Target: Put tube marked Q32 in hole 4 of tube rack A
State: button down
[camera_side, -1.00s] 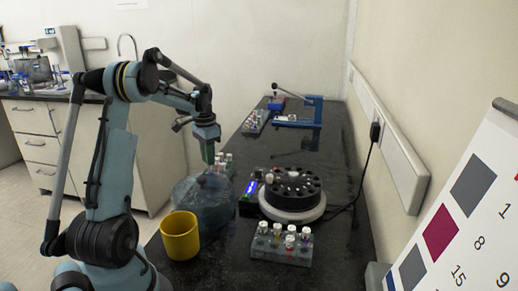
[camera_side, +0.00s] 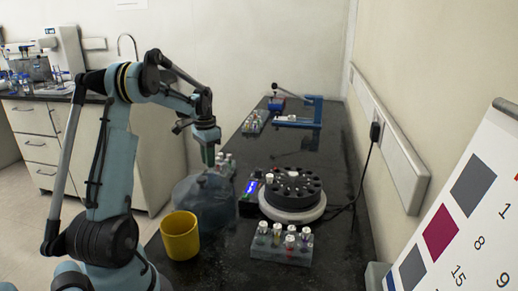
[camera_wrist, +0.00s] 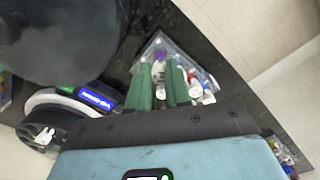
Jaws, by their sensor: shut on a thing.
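My gripper (camera_side: 210,155) points down over a small tube rack (camera_side: 228,160) on the left side of the bench. In the wrist view, the green fingers of my gripper (camera_wrist: 158,88) are closed around a tube (camera_wrist: 158,72) with a pale body and a purple mark. The clear rack (camera_wrist: 180,52) shows below and around it. Whether the tube is still in a hole or lifted clear is hard to tell. Other white-capped tubes (camera_wrist: 195,90) stand right beside the right finger. No Q32 mark or rack letter is readable.
A second rack with several capped tubes (camera_side: 282,245) stands at the front, and another (camera_side: 254,122) at the back. A round dark carousel (camera_side: 293,190), a bluish translucent vessel (camera_side: 203,203) and a yellow cup (camera_side: 180,236) are nearby. A blue press (camera_side: 300,112) stands behind.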

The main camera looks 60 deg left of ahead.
jog(key=shift+f, duration=1.1)
jog(key=c, duration=0.7)
grip_release()
jog(key=shift+o, duration=0.2)
jog(key=shift+r, duration=0.1)
jog(key=shift+r, duration=2.95)
